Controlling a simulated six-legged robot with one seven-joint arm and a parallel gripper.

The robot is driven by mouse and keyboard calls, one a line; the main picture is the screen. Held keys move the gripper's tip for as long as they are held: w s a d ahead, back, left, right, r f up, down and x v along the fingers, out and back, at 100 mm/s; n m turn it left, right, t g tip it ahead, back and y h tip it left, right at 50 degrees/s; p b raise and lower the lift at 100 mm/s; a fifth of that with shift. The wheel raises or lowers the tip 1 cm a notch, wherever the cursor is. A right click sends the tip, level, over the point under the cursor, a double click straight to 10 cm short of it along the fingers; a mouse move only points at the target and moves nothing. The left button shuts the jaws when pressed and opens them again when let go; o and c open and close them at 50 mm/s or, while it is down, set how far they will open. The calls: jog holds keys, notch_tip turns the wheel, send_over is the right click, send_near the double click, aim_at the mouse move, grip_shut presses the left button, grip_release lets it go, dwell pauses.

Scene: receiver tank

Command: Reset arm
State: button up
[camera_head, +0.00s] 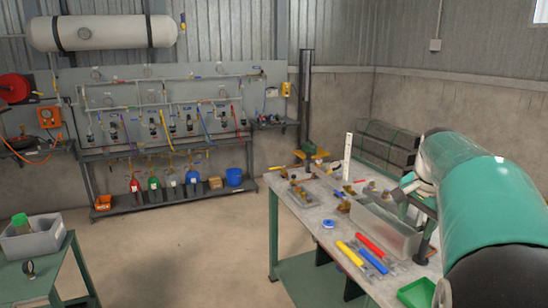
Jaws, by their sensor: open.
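My green and white arm fills the right side of the head view, folded above the right end of a grey workbench (315,215). My gripper (409,198) shows at the arm's far end, partly hidden by the arm, over a grey metal bin (383,230). It is open, and I see nothing held in it. Whether it touches the bin I cannot tell.
The bench holds yellow (350,253), blue (373,260) and red (370,244) bars, a green tray (416,293) and small brass parts. A white tank (102,33) hangs above a pipe panel. A green table (45,265) stands left. The middle floor is clear.

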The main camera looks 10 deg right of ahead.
jog(key=s+a+n+t, duration=0.1)
jog(key=s+a+n, duration=0.3)
jog(key=a, duration=1)
jog(key=s+a+f+n+t, duration=0.1)
jog(key=s+a+f+n, duration=0.3)
jog(key=a, duration=0.4)
jog(key=s+a+f+n+y, duration=0.1)
jog(key=s+a+f+n, duration=0.3)
jog(key=s+a+n, duration=0.2)
jog(key=s+a, duration=0.2)
jog(key=a, duration=0.1)
jog(key=shift+a+t+y, duration=0.2)
jog(key=shift+t+y, duration=0.1)
jog(key=shift+t, duration=0.1)
jog(key=shift+f, duration=0.1)
jog(key=shift+c, duration=0.4)
jog(key=c, duration=0.3)
jog(key=shift+d, duration=0.15)
